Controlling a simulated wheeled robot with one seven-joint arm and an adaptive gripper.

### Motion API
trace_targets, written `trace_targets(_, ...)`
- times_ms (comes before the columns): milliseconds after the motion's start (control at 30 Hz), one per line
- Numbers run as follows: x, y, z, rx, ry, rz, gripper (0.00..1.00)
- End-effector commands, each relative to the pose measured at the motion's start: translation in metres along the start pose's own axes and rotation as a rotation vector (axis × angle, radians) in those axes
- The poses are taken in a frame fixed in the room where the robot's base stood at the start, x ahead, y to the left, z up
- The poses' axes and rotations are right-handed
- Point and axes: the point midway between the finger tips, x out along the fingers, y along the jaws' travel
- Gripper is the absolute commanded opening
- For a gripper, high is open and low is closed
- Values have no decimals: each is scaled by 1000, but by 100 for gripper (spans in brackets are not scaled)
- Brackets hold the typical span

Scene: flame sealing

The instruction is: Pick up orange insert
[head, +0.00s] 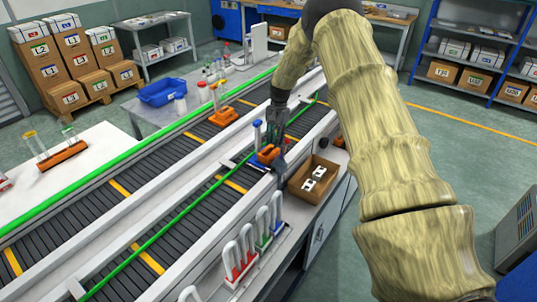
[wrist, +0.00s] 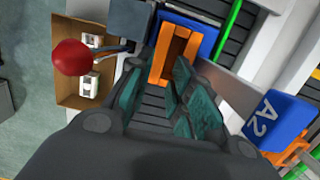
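An orange insert (head: 268,154) sits on the near conveyor in the head view. In the wrist view the insert (wrist: 160,62) is a hollow rectangular frame resting on a blue block (wrist: 204,42). My gripper (head: 284,150) points down beside it in the head view. In the wrist view its teal fingers (wrist: 160,82) are spread apart, with nothing held between them. The fingertips appear around the near end of the insert. I cannot tell how far above it they are or whether they touch it.
A cardboard box (head: 313,180) with white parts stands right of the conveyor. A blue-capped tube (head: 257,128) is close to my gripper. Another orange rack (head: 223,117) is on the far conveyor. A green rail (head: 150,232) runs along the belt.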

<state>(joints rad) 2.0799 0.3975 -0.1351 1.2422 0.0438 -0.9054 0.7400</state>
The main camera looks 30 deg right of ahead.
Motion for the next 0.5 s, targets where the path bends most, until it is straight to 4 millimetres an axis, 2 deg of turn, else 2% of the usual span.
trace_targets(267,14,1,2,0,-1,1,22)
trace_targets(500,39,1,4,0,0,1,22)
